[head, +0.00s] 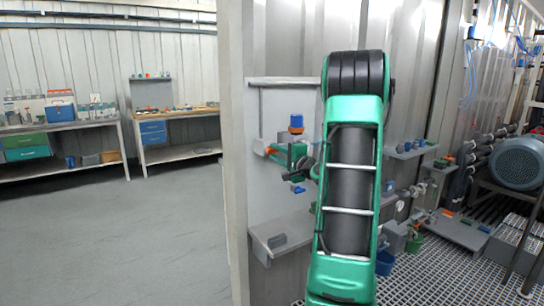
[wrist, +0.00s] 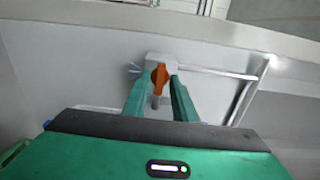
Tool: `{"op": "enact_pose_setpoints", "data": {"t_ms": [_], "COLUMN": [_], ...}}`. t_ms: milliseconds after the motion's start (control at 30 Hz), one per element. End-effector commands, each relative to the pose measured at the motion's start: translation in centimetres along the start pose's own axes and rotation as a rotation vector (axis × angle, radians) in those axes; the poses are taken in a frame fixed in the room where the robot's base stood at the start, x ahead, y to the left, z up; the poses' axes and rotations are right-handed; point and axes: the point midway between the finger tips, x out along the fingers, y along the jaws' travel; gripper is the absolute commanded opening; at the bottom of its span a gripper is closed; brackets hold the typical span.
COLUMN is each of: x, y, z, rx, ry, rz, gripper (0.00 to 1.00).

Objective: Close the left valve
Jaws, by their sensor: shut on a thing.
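The valve has an orange handle (wrist: 160,77) on a pale wall fitting, seen in the wrist view. My gripper (wrist: 161,84) has its two green fingers on either side of this handle and is shut on it. In the head view, my gripper (head: 280,152) reaches left to the pale wall panel, where a small orange part (head: 271,150) shows at its fingertips. The fingers hide part of the fitting, and the handle's exact angle to the pipe is hard to tell.
A grey shelf (head: 283,229) juts out lower down. Workbenches (head: 60,126) stand at the far left, with open floor before them. A blue motor (head: 518,163) is at right.

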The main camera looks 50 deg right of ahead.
Motion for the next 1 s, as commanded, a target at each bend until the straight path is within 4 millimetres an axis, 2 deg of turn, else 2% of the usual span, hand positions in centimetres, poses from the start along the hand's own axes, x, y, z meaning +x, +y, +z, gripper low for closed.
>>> {"op": "enact_pose_setpoints", "data": {"t_ms": [333, 367, 733, 867, 1000], "x": [0.1, 0.1, -0.5, -2.0, -4.6], "y": [-0.1, -0.1, 0.0, 0.0, 0.1], "z": [0.1, 0.1, 0.0, -0.1, -0.1], "rx": [0.001, 0.001, 0.002, 0.002, 0.003], "ry": [-0.002, -0.002, 0.001, 0.004, 0.004], "rz": [-0.002, -0.002, 0.0, 0.0, 0.001], "gripper": [0.03, 0.29, 0.29, 0.29, 0.29]}}
